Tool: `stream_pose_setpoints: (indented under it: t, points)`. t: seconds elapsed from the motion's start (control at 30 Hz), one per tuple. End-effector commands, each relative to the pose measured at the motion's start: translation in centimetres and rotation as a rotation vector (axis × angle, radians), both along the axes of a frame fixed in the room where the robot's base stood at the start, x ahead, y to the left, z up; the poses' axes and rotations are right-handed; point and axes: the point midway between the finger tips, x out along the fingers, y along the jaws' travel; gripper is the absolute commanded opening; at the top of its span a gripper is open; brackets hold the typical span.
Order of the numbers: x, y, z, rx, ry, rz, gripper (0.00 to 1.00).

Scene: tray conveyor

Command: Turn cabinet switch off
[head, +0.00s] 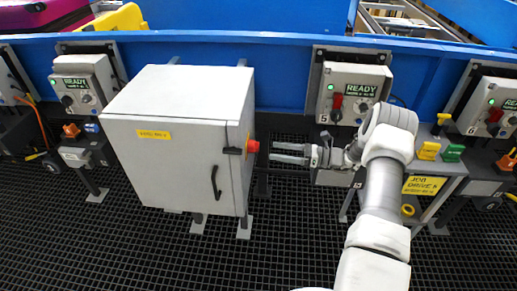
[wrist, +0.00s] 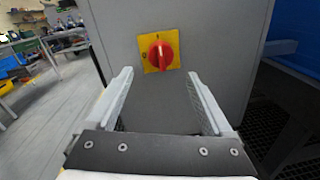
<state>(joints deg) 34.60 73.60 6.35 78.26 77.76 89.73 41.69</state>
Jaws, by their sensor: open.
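The grey cabinet (head: 165,165) stands left of centre in the head view, with a black handle on its front and a yellow label. Its switch is a red rotary knob on a yellow plate on the right side wall; the knob (head: 252,147) shows edge-on in the head view. In the wrist view the red knob (wrist: 160,56) faces me, with its grip bar close to upright. My gripper (head: 275,153) is open and empty to the right of the knob. In the wrist view its fingertips (wrist: 160,75) lie on either side below the knob, apart from it.
A blue conveyor frame (head: 280,60) runs behind the cabinet. Control boxes with green READY displays (head: 361,89) line it. A job drives box (head: 425,185) with coloured blocks stands right of my wrist. Black grating floor (head: 290,250) in front is clear.

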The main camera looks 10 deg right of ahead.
Motion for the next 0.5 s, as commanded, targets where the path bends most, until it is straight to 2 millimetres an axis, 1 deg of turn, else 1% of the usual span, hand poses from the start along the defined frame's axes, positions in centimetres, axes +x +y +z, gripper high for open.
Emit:
stream_pose_setpoints:
  t: [0.03,0.1,0.23,0.4,0.5]
  points:
    - [0.4,1.2,0.0,0.001,0.0,0.004,0.85]
    - [0.9,2.5,0.0,0.0,-0.001,0.004,0.85]
    - [1.8,4.6,0.0,0.0,-0.002,0.003,0.85]
    - [2.5,6.2,0.0,-0.001,-0.001,0.001,0.85]
    - [2.7,6.6,0.0,0.0,-0.001,0.0,0.85]
